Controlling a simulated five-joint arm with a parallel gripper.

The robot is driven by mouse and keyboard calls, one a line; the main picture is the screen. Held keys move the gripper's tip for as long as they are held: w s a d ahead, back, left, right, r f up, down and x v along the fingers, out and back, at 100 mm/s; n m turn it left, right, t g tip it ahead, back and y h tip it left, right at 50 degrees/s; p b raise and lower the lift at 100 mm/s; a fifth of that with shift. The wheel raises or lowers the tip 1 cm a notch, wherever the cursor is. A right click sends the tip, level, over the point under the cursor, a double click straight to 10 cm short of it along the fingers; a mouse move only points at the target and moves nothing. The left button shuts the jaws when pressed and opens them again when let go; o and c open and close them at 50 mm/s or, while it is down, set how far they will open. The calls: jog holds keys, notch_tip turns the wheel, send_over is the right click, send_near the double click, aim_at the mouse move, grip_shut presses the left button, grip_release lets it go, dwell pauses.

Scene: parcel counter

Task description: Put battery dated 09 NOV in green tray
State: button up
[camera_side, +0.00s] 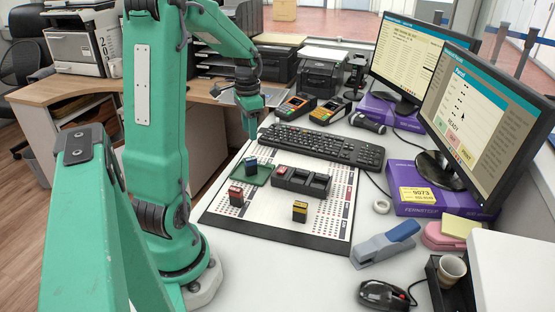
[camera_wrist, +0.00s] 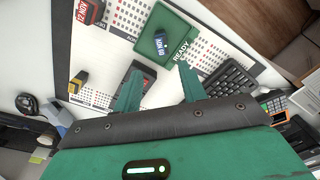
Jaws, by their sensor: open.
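A blue battery (camera_side: 251,164) sits on the green tray (camera_side: 262,181). In the wrist view the same blue battery (camera_wrist: 160,43) has a label that seems to read 09 NOV, turned upside down, and the tray (camera_wrist: 168,14) is marked READY. My gripper (camera_side: 250,132) is above and behind the tray in the side view, apart from the battery. Its two fingers (camera_wrist: 160,80) are spread with nothing held between them.
A red battery (camera_wrist: 90,10) marked 12 NOV and a yellow-and-black battery (camera_side: 300,211) stand on the printed board (camera_side: 270,232). A dark slotted holder (camera_side: 302,181) has a red piece in its left slot. A keyboard (camera_side: 320,146) lies behind the board.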

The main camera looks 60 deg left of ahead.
jog(key=w+d+r+t+y, duration=0.1)
jog(key=d+r, duration=0.3)
jog(key=d, duration=0.4)
jog(key=d+r+t, duration=0.2)
jog(key=d+r, duration=0.2)
jog(key=d, duration=0.3)
jog(key=s+d+r+t, duration=0.1)
jog(key=s+d, duration=0.2)
jog(key=d, duration=0.3)
jog(key=s+d+t+h, duration=0.1)
jog(key=s+d, duration=0.2)
jog(key=d, duration=0.3)
jog(key=shift+s+d+r+t, duration=0.2)
jog(key=shift+d+r+t, duration=0.1)
jog(key=shift+d+r, duration=0.1)
jog(key=shift+c, duration=0.2)
